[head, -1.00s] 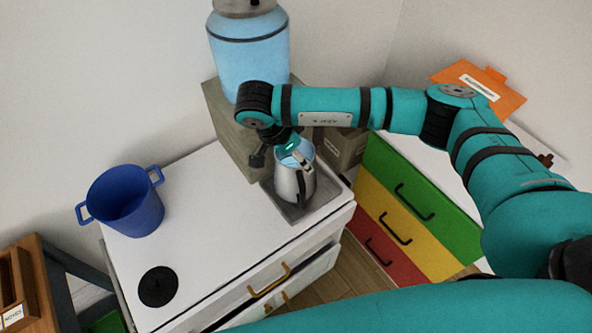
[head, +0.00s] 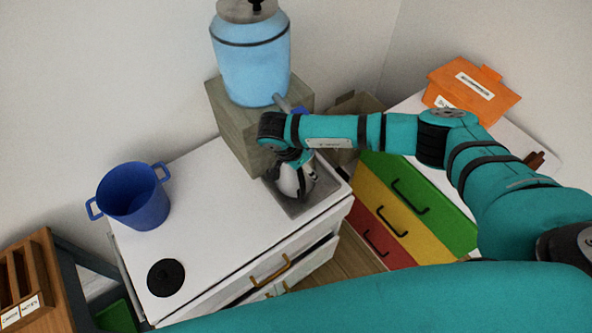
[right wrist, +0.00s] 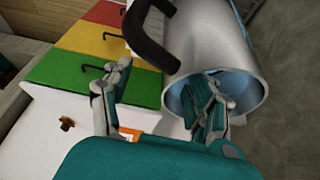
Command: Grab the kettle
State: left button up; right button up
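The kettle (head: 306,184) is a silver metal vessel with a black handle, standing in a grey sink basin at the right end of the white counter. My right gripper (head: 290,163) is above it from behind and hides its top. In the right wrist view the kettle (right wrist: 215,45) fills the upper right, with its black handle (right wrist: 148,38) towards the middle. My right gripper (right wrist: 158,95) is open there, fingers wide apart. One finger overlaps the kettle's bluish open mouth; the other is on the handle's far side. Nothing is visibly clamped. My left gripper is out of view.
A light-blue dispenser (head: 250,62) stands on a wooden block (head: 233,125) behind the sink, its tap near my right wrist. A blue pot (head: 138,205) and a black lid (head: 166,278) are on the counter (head: 225,215). A coloured drawer unit (head: 405,203) stands to the right.

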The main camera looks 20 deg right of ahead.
grip_shut()
dwell(0.3)
jog(key=shift+w+r, duration=0.1)
jog(key=shift+r, duration=0.05)
